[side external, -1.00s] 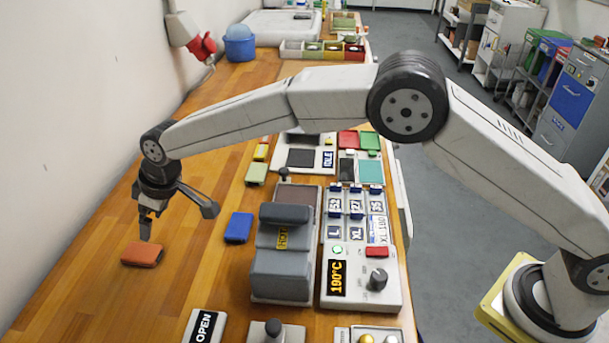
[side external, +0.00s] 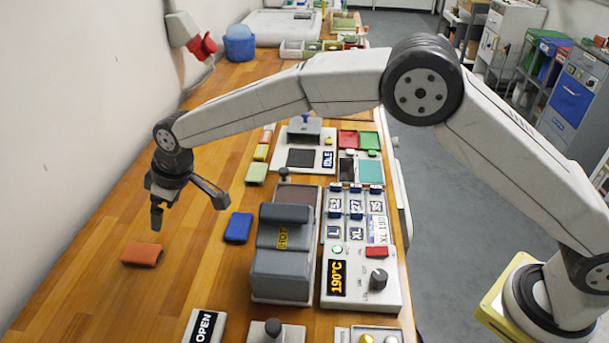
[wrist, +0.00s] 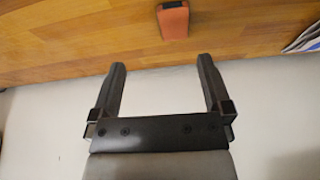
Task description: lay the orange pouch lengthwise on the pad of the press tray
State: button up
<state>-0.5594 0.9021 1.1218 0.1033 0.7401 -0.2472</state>
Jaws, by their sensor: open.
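The orange pouch (side external: 142,256) lies flat on the wooden bench at the left, near the wall side. It also shows at the top of the wrist view (wrist: 173,20), ahead of the fingertips. My gripper (side external: 157,217) is open and empty, above the bench and apart from the pouch. Both spread fingers show in the wrist view (wrist: 161,62), with nothing between them. The press (side external: 283,262) is grey with a HOT label. A dark brown pad (side external: 298,194) lies just behind it; the press partly hides its near side.
A blue pouch (side external: 238,227) lies between the orange pouch and the press. Green and yellow pouches (side external: 256,173) lie farther back. The control box (side external: 361,281) reads 190°C. An OPEN sign (side external: 204,325) stands in front. Bare bench surrounds the orange pouch.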

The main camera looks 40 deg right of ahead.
jog(key=s+d+r+m+h, duration=0.15)
jog(key=s+d, duration=0.25)
jog(key=d, duration=0.8)
jog(key=s+d+m, duration=0.3)
jog(key=s+d, duration=0.1)
jog(key=d, duration=0.7)
jog(key=s+d+f+m, duration=0.1)
jog(key=s+d+m, duration=0.1)
jog(key=s+d, duration=0.4)
jog(key=s+d+f+m+h, duration=0.1)
jog(key=s+d, duration=0.5)
jog(key=s, duration=0.6)
jog(key=shift+s+d+f+m+g, duration=0.3)
jog(key=shift+d+f+m, duration=0.05)
jog(key=shift+m, duration=0.2)
jog(key=shift+r+h, duration=0.2)
jog(key=shift+h, duration=0.05)
